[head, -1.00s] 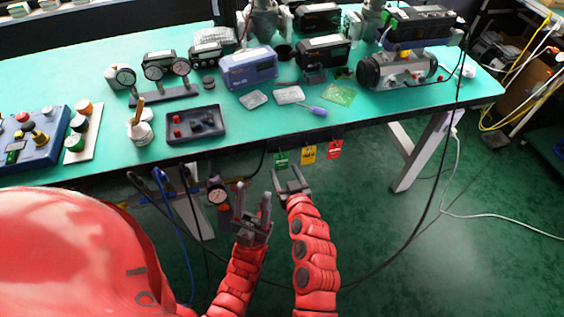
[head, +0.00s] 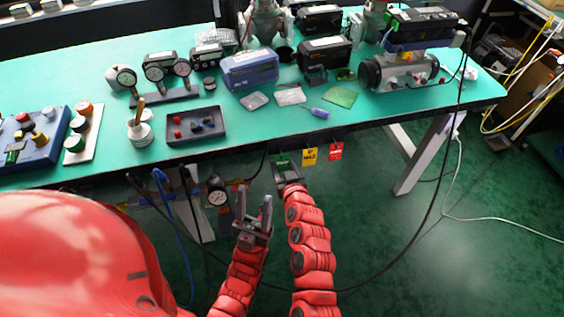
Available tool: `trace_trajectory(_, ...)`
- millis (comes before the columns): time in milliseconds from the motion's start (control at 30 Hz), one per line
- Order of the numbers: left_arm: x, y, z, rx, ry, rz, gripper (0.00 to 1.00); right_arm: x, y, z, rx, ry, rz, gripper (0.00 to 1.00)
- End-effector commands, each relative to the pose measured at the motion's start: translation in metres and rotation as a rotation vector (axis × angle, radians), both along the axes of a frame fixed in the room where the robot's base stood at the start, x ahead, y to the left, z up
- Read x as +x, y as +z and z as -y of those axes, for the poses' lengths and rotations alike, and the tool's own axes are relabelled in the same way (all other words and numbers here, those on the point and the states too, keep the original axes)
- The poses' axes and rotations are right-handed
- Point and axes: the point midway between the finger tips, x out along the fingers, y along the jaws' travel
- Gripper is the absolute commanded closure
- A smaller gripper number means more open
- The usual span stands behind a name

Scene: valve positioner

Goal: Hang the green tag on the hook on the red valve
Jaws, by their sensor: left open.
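The green tag (head: 282,158) hangs at the table's front edge, left of a yellow tag (head: 309,156) and a red tag (head: 336,151). My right gripper (head: 288,164) is at the green tag from below, its fingers apart near the tag's lower part. Whether they touch it cannot be told. My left gripper (head: 253,207) is open and empty, lower and to the left, pointing up below the table edge. I cannot clearly make out a red valve or its hook.
The green table (head: 370,112) carries gauges (head: 155,73), a dark tray (head: 196,137), a blue box (head: 249,69) and a grey cylindrical actuator (head: 398,70). A round gauge (head: 217,196) and hoses are below the edge. A black cable hangs at right.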

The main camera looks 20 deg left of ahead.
Motion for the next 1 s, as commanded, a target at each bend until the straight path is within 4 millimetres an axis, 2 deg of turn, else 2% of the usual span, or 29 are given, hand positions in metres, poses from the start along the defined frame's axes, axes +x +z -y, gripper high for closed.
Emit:
trace_trajectory(33,0.000,0.000,0.000,0.000,0.000,0.000,0.50,0.000,0.000,0.000,0.000,0.000,0.000,0.84)
trace_trajectory(100,0.000,0.000,0.000,0.000,0.000,0.000,0.50,0.000,0.000,0.000,0.000,0.000,0.000,0.96)
trace_trajectory(600,0.000,0.009,0.000,0.000,0.000,0.000,0.50,0.000,0.011,0.000,-0.001,0.001,0.000,0.96)
trace_trajectory(1000,0.000,0.009,0.000,0.000,0.000,0.000,0.50,-0.001,0.010,0.000,0.000,0.001,-0.001,0.96)
